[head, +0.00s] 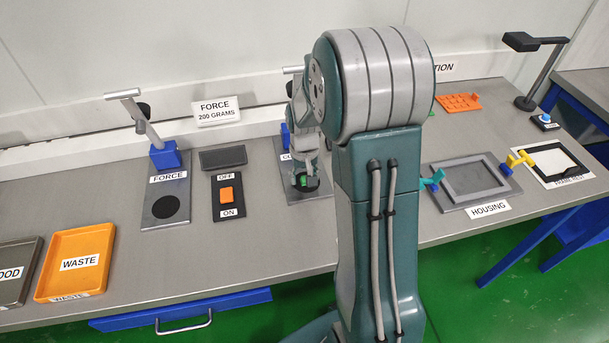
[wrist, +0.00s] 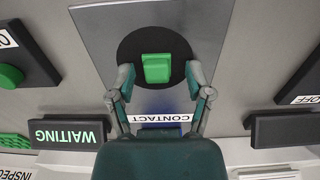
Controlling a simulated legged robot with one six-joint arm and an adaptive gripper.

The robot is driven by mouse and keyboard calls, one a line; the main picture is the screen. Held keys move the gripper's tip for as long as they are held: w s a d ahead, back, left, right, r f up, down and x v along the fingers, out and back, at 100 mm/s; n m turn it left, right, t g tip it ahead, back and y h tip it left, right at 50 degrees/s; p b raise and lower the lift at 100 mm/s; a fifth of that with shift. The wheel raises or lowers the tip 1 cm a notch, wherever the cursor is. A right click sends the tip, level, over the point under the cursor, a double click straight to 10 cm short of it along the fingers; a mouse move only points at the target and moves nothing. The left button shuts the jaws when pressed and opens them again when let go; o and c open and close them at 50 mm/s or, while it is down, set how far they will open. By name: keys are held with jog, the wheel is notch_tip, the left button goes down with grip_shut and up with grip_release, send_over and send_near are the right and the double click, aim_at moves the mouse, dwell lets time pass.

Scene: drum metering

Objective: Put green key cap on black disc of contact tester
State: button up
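The green key cap (wrist: 157,68) lies on the black disc (wrist: 130,48) of the contact tester, near the disc's middle, in the wrist view. The tester's grey plate (wrist: 95,25) carries a CONTACT label (wrist: 160,118). My gripper (wrist: 160,78) has one finger on each side of the cap, with visible gaps between the fingers and the cap, so it is open. In the head view the green cap (head: 304,181) shows small under my gripper (head: 305,184); my arm hides much of the tester plate (head: 318,190).
A display reading WAITING (wrist: 70,133) and a green button (wrist: 10,76) stand beside the tester. The force tester (head: 165,207), an orange switch (head: 226,194) and an orange WASTE tray (head: 75,262) are at left. A HOUSING fixture (head: 470,180) is at right.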

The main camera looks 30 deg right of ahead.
jog(key=shift+d, duration=0.3)
jog(key=shift+r, duration=0.5)
notch_tip(320, 180, up, 11)
jog(key=s+a+r+n+t, duration=0.1)
jog(key=s+a+r+t, duration=0.1)
jog(key=s, duration=0.4)
jog(key=s+a+r+n+t, duration=0.1)
jog(key=s+a+r, duration=0.3)
jog(key=s+a, duration=0.2)
jog(key=s+a+r+n+t, duration=0.1)
jog(key=s+a+r+t, duration=0.1)
jog(key=s+a, duration=0.3)
jog(key=shift+s+r+t, duration=0.3)
jog(key=shift+s+r, duration=0.2)
jog(key=shift+s, duration=0.65)
